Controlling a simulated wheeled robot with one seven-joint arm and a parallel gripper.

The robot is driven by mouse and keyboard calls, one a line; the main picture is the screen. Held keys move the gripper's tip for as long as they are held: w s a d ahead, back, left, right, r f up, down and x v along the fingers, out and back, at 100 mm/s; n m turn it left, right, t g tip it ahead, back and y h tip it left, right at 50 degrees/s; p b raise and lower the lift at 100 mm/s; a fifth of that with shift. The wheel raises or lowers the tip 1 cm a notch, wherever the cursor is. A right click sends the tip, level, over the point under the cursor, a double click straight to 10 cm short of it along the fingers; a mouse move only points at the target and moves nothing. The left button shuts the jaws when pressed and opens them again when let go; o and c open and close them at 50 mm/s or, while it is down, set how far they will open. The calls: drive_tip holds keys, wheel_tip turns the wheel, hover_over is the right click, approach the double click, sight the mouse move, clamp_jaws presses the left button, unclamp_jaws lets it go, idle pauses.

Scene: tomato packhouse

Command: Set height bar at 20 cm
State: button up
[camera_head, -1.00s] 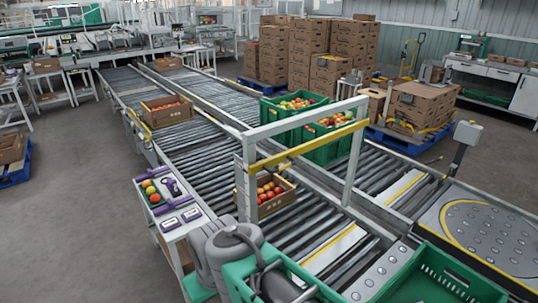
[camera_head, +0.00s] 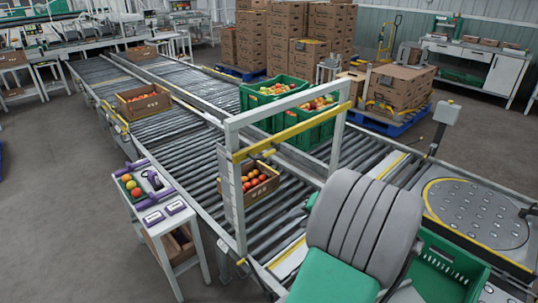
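The yellow height bar (camera_head: 300,131) runs level across a white gantry frame (camera_head: 238,205) over the roller conveyor. A small yellow fitting (camera_head: 268,153) shows beside the bar, near its left end. The left post carries a pale strip with marks (camera_head: 226,178), too small to read here. A cardboard crate of tomatoes (camera_head: 262,191) sits on the rollers below the bar. My gripper is not clearly seen; my large grey and green arm links cover the lower right and hide part of the conveyor.
A side table (camera_head: 165,222) with purple tools and a few tomatoes stands left of the gantry. Green crates (camera_head: 311,135) stand on the far lane behind the bar. Another tomato crate (camera_head: 143,103) is further up the near lane. The floor at left is clear.

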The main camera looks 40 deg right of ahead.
drive_tip(key=w+d+r+t, duration=0.1)
drive_tip(key=w+r+t, duration=0.25)
drive_tip(key=r, duration=0.25)
drive_tip(key=m+t, duration=0.4)
drive_tip(key=m, duration=0.1)
approach(270, 154)
drive_tip(key=w, duration=0.6)
drive_tip(key=w+f, duration=0.1)
drive_tip(key=w, duration=0.1)
drive_tip(key=w+p, duration=0.1)
drive_tip(key=w, duration=0.1)
drive_tip(key=shift+w+a+f, duration=0.1)
drive_tip(key=shift+w+f, duration=0.2)
drive_tip(key=shift+f, duration=0.05)
drive_tip(key=shift+c, duration=0.4)
clamp_jaws()
